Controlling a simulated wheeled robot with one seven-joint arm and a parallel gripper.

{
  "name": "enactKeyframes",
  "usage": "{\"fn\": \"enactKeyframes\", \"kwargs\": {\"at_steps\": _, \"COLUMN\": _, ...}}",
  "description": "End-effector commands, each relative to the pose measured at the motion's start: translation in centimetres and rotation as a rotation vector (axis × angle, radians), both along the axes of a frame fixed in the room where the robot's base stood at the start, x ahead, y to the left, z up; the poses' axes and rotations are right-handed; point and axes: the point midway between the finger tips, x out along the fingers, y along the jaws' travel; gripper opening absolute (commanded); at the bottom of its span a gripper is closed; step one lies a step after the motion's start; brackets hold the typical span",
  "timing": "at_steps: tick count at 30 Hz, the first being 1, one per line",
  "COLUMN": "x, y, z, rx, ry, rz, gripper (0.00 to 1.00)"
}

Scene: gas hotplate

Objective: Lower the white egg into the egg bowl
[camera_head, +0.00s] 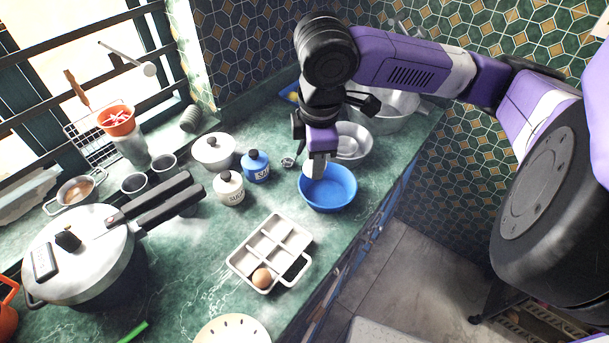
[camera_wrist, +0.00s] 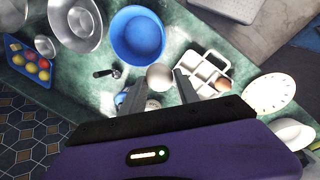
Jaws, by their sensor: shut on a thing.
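My gripper (camera_head: 316,168) points down above the left inner part of the blue bowl (camera_head: 340,188), which stands near the counter's edge. In the wrist view my gripper (camera_wrist: 159,86) is shut on the white egg (camera_wrist: 159,77), held between the fingertips. The blue bowl (camera_wrist: 138,38) shows empty there, its open inside just beyond the egg.
A white egg tray (camera_head: 240,262) with one brown egg (camera_head: 262,278) sits nearer on the counter. A metal bowl (camera_head: 353,146) stands close behind the blue bowl. A blue jar (camera_head: 256,168) and a white jar (camera_head: 229,190) stand to its left.

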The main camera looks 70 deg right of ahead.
Motion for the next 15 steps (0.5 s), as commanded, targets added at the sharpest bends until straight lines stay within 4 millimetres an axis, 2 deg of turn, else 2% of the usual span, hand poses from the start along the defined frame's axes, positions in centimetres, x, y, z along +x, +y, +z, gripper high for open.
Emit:
{"fn": "enactKeyframes", "kwargs": {"at_steps": 6, "x": -0.3, "y": -3.6, "z": -2.4, "rx": 0.002, "ry": -0.001, "rz": -0.005, "gripper": 0.23}}
{"fn": "enactKeyframes", "kwargs": {"at_steps": 15, "x": -0.6, "y": -7.3, "z": -6.1, "rx": 0.001, "ry": -0.001, "rz": -0.002, "gripper": 0.23}}
